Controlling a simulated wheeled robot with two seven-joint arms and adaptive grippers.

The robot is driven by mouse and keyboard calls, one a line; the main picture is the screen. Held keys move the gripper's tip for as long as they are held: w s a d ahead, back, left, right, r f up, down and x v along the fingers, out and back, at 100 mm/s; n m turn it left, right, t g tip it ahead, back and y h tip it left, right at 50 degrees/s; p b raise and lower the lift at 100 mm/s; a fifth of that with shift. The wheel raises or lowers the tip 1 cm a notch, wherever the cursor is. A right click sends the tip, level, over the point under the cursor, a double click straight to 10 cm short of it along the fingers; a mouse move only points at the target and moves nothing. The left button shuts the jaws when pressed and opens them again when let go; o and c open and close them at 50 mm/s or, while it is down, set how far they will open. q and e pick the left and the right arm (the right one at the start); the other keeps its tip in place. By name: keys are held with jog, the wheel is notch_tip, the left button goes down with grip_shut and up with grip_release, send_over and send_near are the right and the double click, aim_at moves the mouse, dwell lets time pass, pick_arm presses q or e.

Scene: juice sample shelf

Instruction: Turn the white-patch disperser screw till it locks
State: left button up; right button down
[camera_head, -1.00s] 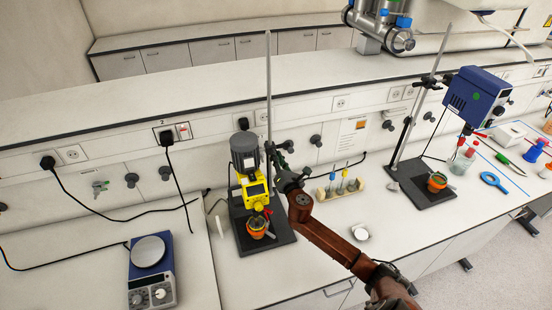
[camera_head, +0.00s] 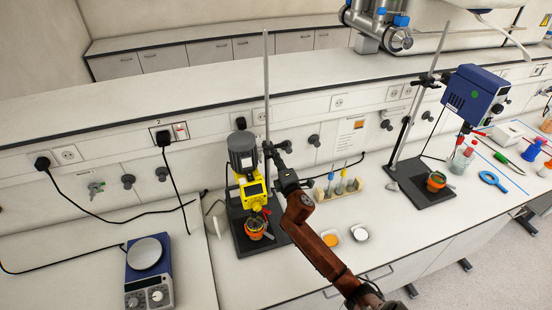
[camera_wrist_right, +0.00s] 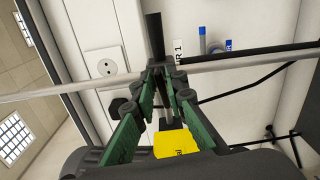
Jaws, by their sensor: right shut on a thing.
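A yellow disperser (camera_head: 252,190) with a grey motor hangs on an upright rod (camera_head: 268,80), over an orange cup (camera_head: 255,226) on a black base. A blue disperser (camera_head: 474,95) with a green dot hangs on the right stand. I cannot make out a white patch on either. My right gripper (camera_head: 277,158) is at the clamp on the yellow disperser's stand. In the wrist view its green-padded fingers (camera_wrist_right: 163,72) are shut at a dark clamp part (camera_wrist_right: 154,35) beside the metal rod. The screw between them is mostly hidden. My left gripper is not in view.
A tube rack (camera_head: 342,190) and two small dishes, one with orange contents (camera_head: 330,239), stand right of my forearm. A blue hotplate (camera_head: 149,285) is at the left. A black cable crosses the left bench. Bench between hotplate and left stand is mostly clear.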

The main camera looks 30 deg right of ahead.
jog(key=shift+f+m, duration=0.1)
jog(key=shift+m, duration=0.5)
jog(key=c, duration=1.9)
grip_release()
jog(key=shift+c, duration=0.2)
jog(key=v, duration=1.2)
jog(key=shift+d, duration=0.1)
